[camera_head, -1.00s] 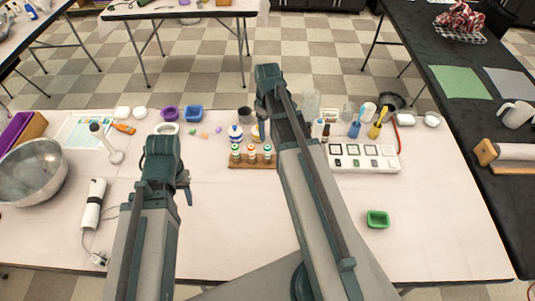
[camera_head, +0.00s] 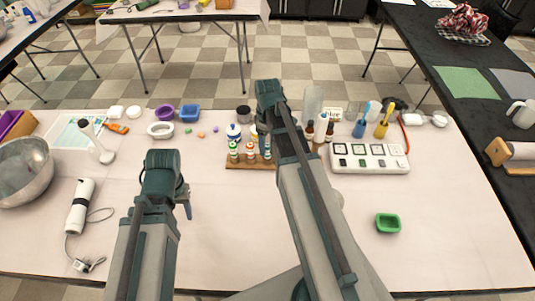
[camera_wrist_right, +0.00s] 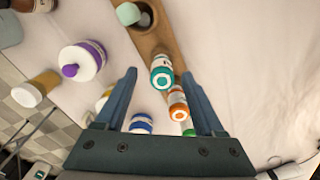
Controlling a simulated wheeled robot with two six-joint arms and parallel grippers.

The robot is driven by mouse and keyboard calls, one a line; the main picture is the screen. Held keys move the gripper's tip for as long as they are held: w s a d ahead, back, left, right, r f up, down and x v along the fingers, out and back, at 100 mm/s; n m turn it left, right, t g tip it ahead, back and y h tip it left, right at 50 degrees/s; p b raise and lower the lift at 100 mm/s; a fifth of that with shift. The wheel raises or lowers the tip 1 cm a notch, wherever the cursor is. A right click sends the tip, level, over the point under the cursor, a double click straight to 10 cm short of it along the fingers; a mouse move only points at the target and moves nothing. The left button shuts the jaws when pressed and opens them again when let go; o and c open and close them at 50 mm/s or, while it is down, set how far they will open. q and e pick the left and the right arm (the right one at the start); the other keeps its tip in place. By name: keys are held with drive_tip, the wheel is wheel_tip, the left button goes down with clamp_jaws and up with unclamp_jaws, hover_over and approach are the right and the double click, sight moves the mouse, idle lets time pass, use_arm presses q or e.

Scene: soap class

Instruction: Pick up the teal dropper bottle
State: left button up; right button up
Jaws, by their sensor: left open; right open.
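In the right wrist view the teal bottle (camera_wrist_right: 162,78) appears between the fingertips, nearer the right finger, with no clear contact. An orange-capped bottle (camera_head: 250,150) and a green-capped bottle (camera_head: 234,150) stand beside it. My right gripper (camera_head: 262,128) is open above the rack's right end, which my arm partly hides. My left gripper (camera_head: 186,205) is open and empty over the table.
The front middle table is mostly clear.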

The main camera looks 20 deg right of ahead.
sight(268, 153)
use_arm(q)
wheel_tip(268, 153, down, 4)
drive_tip(key=b, duration=0.2)
drive_tip(key=shift+r+b, duration=0.15)
drive_tip(key=shift+b, duration=0.25)
use_arm(e)
wheel_tip(268, 153, down, 4)
drive_tip(key=shift+s+r, duration=0.1)
drive_tip(key=shift+r, duration=0.05)
use_arm(q)
drive_tip(key=shift+r, duration=0.1)
use_arm(e)
drive_tip(key=shift+r, duration=0.1)
drive_tip(key=c, duration=0.7)
